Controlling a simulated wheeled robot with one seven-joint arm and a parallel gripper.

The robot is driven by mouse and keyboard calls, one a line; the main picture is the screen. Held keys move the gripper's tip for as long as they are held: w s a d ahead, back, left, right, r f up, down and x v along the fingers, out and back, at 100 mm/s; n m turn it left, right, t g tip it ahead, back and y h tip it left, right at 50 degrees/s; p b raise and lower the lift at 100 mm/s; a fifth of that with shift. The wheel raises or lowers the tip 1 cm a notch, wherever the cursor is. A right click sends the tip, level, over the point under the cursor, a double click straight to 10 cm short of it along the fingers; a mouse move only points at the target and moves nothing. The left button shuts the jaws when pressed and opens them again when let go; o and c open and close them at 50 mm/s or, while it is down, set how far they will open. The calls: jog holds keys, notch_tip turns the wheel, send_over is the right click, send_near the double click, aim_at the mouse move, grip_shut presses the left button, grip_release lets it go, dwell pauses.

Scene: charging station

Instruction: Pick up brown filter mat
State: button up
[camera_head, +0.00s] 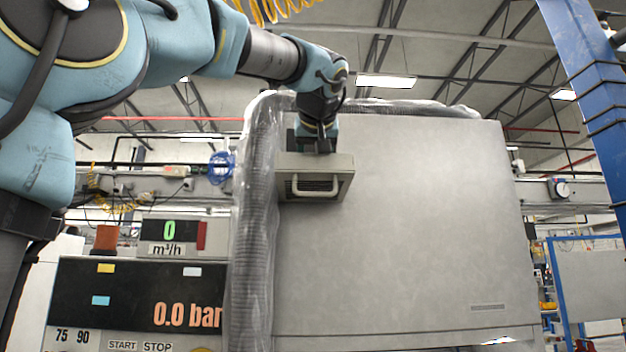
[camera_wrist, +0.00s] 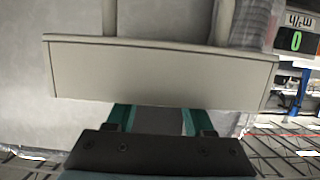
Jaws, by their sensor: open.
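I cannot make out a brown filter mat for certain in either view. A beige box with a front handle and a dark slotted grille (camera_head: 315,180) sits against the large grey cabinet in the head view. My gripper (camera_head: 317,140) is over the top of this box, pointing down. In the wrist view the box (camera_wrist: 160,72) spans most of the picture. The two teal fingers of my gripper (camera_wrist: 154,118) stand apart with nothing seen between them. Their tips are hidden at the box's edge, so I cannot tell whether they touch it. Any contents of the box are hidden.
The grey cabinet (camera_head: 400,230) fills the middle, with a plastic-wrapped ribbed hose (camera_head: 254,220) along its left side. An orange-brown block (camera_head: 106,238) stands left near a display panel (camera_head: 140,290). A blue post (camera_head: 590,100) rises at the right.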

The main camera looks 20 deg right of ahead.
jog(key=shift+x, duration=0.95)
grip_shut()
